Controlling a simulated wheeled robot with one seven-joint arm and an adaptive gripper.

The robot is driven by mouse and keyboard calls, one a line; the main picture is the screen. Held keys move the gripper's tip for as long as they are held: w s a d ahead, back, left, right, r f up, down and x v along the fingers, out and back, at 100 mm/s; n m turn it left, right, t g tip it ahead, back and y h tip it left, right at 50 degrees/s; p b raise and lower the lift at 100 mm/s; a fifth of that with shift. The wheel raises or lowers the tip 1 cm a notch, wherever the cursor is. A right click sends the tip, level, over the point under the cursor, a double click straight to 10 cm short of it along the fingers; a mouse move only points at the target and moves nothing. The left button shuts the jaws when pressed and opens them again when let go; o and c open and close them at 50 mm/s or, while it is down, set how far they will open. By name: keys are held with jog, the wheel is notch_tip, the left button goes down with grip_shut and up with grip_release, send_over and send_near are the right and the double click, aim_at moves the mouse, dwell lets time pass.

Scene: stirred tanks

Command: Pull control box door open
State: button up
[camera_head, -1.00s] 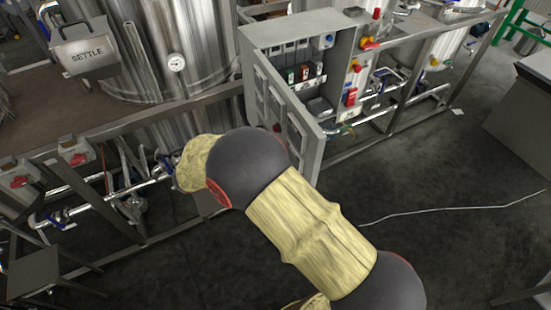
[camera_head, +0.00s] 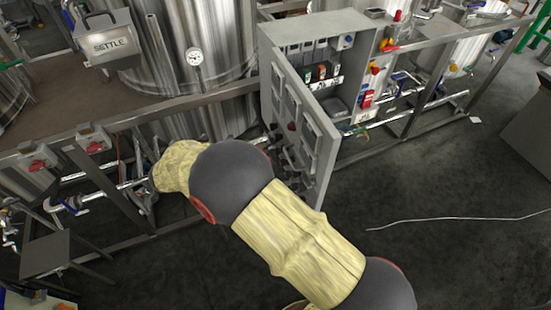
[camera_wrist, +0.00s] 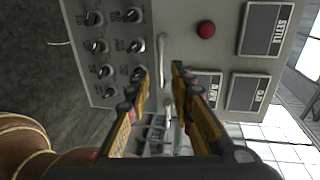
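The grey control box (camera_head: 318,30) stands in the upper middle of the head view. Its door (camera_head: 325,150) is swung out from it, and the components inside show. The door's outer face carries dark label plates, a red button (camera_head: 291,126) and black knobs. The wrist view shows this face (camera_wrist: 185,20) close up, with the red button (camera_wrist: 206,30), knobs at left and a pale bar handle (camera_wrist: 161,60). My gripper (camera_wrist: 161,75) has its fingers apart, one on each side of the handle, with gaps visible. In the head view my arm hides the gripper.
Steel tanks (camera_head: 215,50) and a frame with pipes and valves (camera_head: 110,190) stand left of the box. A dark stool (camera_head: 45,255) is at lower left. The dark floor (camera_head: 440,185) right of the door is clear except for a thin white cable (camera_head: 450,219).

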jog(key=shift+v, duration=1.3)
